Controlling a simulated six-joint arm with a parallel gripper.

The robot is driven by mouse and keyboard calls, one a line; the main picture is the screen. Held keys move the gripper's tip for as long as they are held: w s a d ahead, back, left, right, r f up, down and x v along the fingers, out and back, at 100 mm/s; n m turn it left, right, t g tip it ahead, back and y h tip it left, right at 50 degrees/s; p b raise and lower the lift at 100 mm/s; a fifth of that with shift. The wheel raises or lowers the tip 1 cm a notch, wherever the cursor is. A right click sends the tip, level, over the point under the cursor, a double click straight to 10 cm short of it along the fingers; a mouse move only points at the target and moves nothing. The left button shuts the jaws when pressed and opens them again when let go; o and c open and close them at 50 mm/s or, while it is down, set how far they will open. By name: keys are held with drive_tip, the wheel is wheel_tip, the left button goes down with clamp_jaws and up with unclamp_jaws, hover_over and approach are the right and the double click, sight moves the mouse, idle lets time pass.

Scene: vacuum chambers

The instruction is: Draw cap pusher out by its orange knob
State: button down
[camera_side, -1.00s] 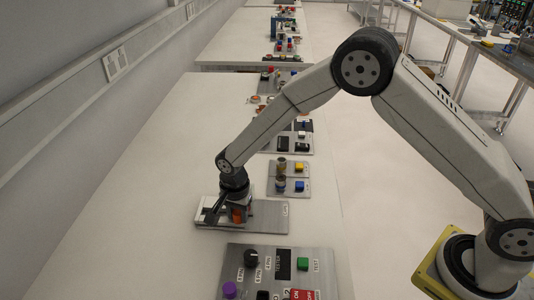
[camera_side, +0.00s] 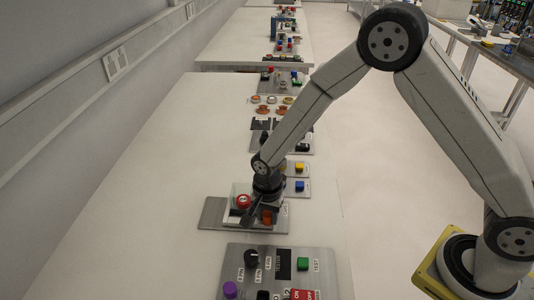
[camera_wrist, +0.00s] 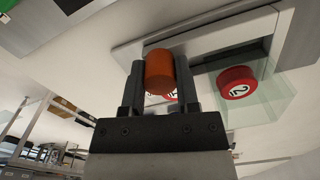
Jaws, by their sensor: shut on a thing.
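The orange knob (camera_side: 267,217) of the cap pusher is at the right part of a grey metal plate (camera_side: 212,212). My gripper (camera_side: 266,208) is shut on it; in the wrist view the knob (camera_wrist: 158,68) sits between the two dark fingers (camera_wrist: 160,85). A red round cap (camera_side: 243,200) stands in a clear box left of my gripper. In the wrist view this cap (camera_wrist: 237,82) has a dark mark on a white disc. A second red round piece shows partly behind the knob. The rest of the pusher is mostly hidden by my gripper.
A grey control panel (camera_side: 277,268) with coloured knobs and buttons lies close in front of the plate. A small panel with yellow and blue buttons (camera_side: 299,186) is just behind, to the right. The white table is clear to the left.

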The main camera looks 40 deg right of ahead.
drive_tip(key=shift+s+d, duration=0.2)
drive_tip(key=shift+d, duration=0.1)
drive_tip(key=shift+c, duration=1.7)
unclamp_jaws()
drive_tip(key=shift+a, duration=0.1)
drive_tip(key=shift+w+r, duration=0.1)
drive_tip(key=shift+r, duration=0.05)
drive_tip(key=shift+r, duration=3.75)
